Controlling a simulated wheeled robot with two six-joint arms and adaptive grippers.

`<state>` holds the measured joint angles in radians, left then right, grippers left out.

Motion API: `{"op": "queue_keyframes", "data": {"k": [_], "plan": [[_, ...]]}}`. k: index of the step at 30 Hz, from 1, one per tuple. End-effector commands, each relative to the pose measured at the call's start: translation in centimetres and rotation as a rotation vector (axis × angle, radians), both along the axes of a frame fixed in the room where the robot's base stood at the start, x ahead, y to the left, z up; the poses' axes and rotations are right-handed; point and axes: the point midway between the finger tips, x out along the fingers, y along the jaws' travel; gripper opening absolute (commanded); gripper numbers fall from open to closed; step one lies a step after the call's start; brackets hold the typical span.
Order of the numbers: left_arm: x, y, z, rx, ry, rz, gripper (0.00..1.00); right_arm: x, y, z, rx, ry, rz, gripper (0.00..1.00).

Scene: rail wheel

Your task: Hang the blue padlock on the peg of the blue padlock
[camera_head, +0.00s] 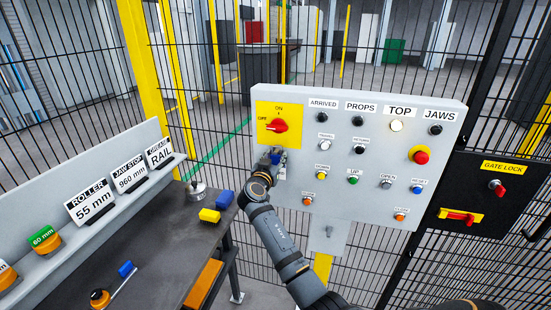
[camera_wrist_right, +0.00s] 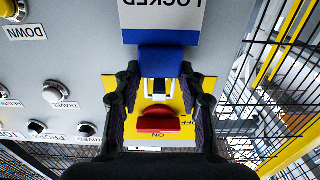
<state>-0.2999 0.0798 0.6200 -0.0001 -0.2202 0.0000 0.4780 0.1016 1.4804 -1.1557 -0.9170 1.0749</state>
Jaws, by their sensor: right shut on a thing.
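The blue padlock (camera_wrist_right: 160,60) is between the fingers of my right gripper (camera_wrist_right: 160,82) in the right wrist view, with its pale shackle legs showing between them. A white tag reading LOCKED (camera_wrist_right: 160,15) adjoins it, upside down in that view. In the head view my right gripper (camera_head: 272,163) is shut on the padlock in front of the panel, just below the red rotary switch (camera_head: 279,125) on its yellow plate. The switch also shows past the fingers in the right wrist view (camera_wrist_right: 157,123). I cannot make out the padlock's peg. My left gripper is not in view.
The grey control panel (camera_head: 350,190) carries several buttons and lamps. The gate lock box (camera_head: 485,200) is at right. Mesh fencing stands behind.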

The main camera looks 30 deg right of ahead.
Motion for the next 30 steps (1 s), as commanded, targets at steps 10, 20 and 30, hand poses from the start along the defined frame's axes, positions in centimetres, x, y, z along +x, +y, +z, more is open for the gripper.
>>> {"op": "queue_keyframes", "data": {"k": [10,20,30], "plan": [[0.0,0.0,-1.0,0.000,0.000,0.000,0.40,-1.8,2.1,-0.2,0.001,0.000,0.001,0.07],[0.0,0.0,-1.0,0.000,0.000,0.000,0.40,-2.0,2.3,0.0,0.000,0.000,0.000,0.07],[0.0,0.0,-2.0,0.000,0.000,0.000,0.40,-3.4,4.0,-0.3,0.001,0.000,0.001,0.07]]}}
